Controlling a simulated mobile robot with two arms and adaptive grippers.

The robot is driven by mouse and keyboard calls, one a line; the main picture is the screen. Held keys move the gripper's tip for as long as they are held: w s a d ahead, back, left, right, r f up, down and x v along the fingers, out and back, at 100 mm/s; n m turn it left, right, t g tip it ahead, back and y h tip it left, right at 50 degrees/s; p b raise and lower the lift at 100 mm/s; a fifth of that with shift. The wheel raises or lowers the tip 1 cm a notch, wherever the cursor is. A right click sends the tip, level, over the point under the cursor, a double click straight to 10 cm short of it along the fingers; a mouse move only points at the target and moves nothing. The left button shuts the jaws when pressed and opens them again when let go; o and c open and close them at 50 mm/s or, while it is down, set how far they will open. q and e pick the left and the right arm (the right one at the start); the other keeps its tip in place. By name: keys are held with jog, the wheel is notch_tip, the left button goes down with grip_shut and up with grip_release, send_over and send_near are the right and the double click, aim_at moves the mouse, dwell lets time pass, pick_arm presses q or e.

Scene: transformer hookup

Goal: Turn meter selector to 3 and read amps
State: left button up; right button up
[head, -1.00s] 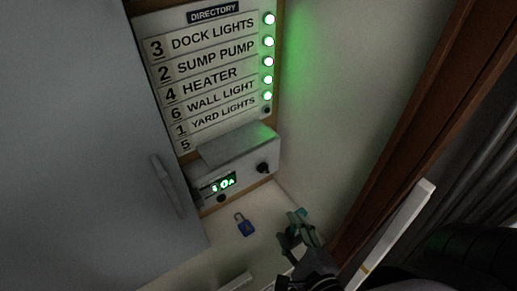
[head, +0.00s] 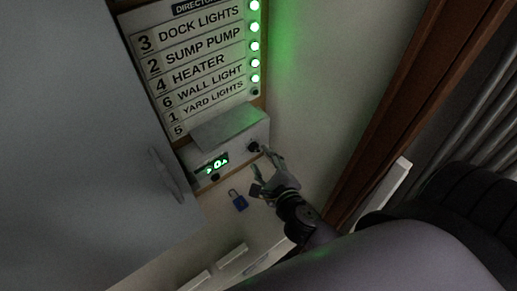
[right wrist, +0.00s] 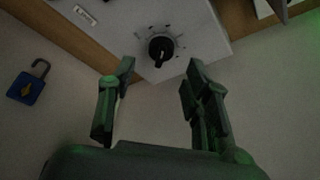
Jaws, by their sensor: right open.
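The grey meter box (head: 230,128) sits under the directory board. Its green display (head: 217,164) shows what looks like a 0 and an A; a mark left of them is too small to read. The black selector knob (head: 253,147) is on its front right. In the right wrist view the knob (right wrist: 161,50) has tick marks around it; their numbers are unreadable. My right gripper (head: 262,168) is open and empty, close to the knob. In the right wrist view its fingertips (right wrist: 158,76) straddle the space just below the knob, apart from it. My left gripper is not in view.
The directory board (head: 195,65) lists numbered circuits with several lit green lamps and one dark. A blue padlock (head: 238,201) lies below the meter box. A grey door (head: 80,150) stands at left, a brown wood frame (head: 420,90) at right.

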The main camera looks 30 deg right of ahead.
aim_at(257, 151)
jog(key=x, duration=0.4)
jog(key=shift+w, duration=0.15)
grip_shut()
dwell(0.5)
